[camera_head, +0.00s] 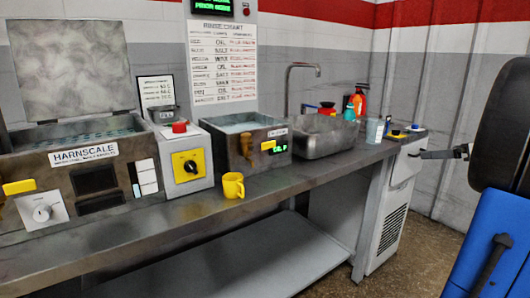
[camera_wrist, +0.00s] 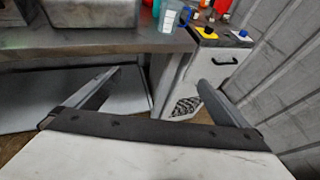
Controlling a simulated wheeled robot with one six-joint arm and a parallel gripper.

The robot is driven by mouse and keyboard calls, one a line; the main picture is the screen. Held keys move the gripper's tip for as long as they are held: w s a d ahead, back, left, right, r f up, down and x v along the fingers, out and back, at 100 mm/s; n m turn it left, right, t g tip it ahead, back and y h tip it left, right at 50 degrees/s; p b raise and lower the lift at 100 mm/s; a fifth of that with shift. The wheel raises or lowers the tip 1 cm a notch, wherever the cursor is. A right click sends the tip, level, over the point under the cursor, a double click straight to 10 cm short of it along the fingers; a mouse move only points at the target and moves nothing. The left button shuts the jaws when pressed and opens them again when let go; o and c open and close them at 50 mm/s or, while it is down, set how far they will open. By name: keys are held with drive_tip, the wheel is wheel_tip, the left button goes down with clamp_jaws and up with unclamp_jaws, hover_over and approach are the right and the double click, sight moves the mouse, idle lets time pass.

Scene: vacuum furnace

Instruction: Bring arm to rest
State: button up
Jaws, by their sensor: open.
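My gripper (camera_wrist: 159,77) shows in the wrist view with its two grey fingers wide apart and nothing between them. It faces the front of the bench and the white cabinet from a little way off. In the head view, the gripper's tip (camera_head: 432,154) shows at the right, beside the bench's right end and near the cabinet. My blue and black arm fills the right edge there, and most of it is out of frame.
The grey bench (camera_head: 330,167) carries the Harnscale unit (camera_head: 87,180), a yellow mug (camera_head: 233,186), a metal sink (camera_head: 325,135) and a clear beaker (camera_head: 375,130). The white cabinet (camera_head: 398,205) stands at its right end, with a handle (camera_wrist: 225,61). Open floor (camera_head: 415,262) lies in front of it.

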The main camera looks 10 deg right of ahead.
drive_tip(key=s+a+f+n+g+y, duration=0.1)
drive_tip(key=a+f+n+g, duration=0.3)
drive_tip(key=a, duration=0.6)
drive_tip(key=s+a+f+n+y, duration=0.1)
drive_tip(key=a+f+n, duration=0.1)
drive_tip(key=a+n, duration=0.6)
drive_tip(key=s+a+f+n+g+y, duration=0.1)
drive_tip(key=a+f+n+g, duration=0.15)
drive_tip(key=a, duration=0.95)
drive_tip(key=s+a+f+n+g+h, duration=0.1)
drive_tip(key=s+a+f+n, duration=0.5)
drive_tip(key=s+n, duration=0.2)
drive_tip(key=s+a+f+n+g+h, duration=0.1)
drive_tip(key=s+a+f+n+h, duration=0.1)
drive_tip(key=s+a+f+n, duration=0.4)
drive_tip(key=shift+s+a+f+n, duration=0.2)
drive_tip(key=shift+s+n, duration=1.55)
drive_tip(key=shift+n, duration=1.6)
